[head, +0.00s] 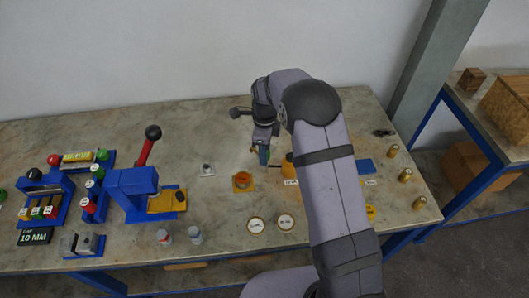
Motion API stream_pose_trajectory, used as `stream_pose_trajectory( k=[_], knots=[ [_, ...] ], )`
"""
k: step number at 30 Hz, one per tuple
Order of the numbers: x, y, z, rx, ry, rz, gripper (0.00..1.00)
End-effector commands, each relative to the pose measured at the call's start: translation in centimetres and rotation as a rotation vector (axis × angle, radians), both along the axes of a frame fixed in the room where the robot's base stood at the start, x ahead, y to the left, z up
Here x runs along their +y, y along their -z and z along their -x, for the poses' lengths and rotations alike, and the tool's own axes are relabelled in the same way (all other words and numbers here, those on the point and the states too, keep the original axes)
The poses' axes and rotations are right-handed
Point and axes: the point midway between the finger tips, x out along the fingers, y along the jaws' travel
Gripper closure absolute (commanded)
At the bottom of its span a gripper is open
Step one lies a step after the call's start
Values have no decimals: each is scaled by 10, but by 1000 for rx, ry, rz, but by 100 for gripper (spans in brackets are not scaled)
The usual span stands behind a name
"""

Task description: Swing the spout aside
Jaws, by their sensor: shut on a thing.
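My gripper (263,154) points down just above the middle of the table, left of my forearm. It is shut on a small part beside the orange vessel (288,166), probably the spout; my fingers cover most of it. The vessel is largely hidden behind my arm, so I cannot tell which way the spout points. A yellow square piece with a round orange centre (242,181) lies on the table just left of and nearer than my gripper.
A blue press with a red lever (147,147) and blue racks stand at left. Two round discs (256,225) and two small bottles (195,235) lie nearer the front. Several brass pieces (405,175) stand at right beside a blue block (365,166). The back left tabletop is clear.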

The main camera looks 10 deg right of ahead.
Motion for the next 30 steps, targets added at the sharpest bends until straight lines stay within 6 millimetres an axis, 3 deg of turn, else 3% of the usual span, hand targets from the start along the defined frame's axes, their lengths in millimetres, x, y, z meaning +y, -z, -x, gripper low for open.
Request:
stream_pose_trajectory(
  k=[20,21,23,30],
  knots=[
    [-1,-2,-1,-3,82,0,100],
    [-1,-1,-1,-3,82,0,70],
    [-1,-1,-1,-3,82,0,56],
    [0,-1,-1,-1,80,0,53]
  ],
)
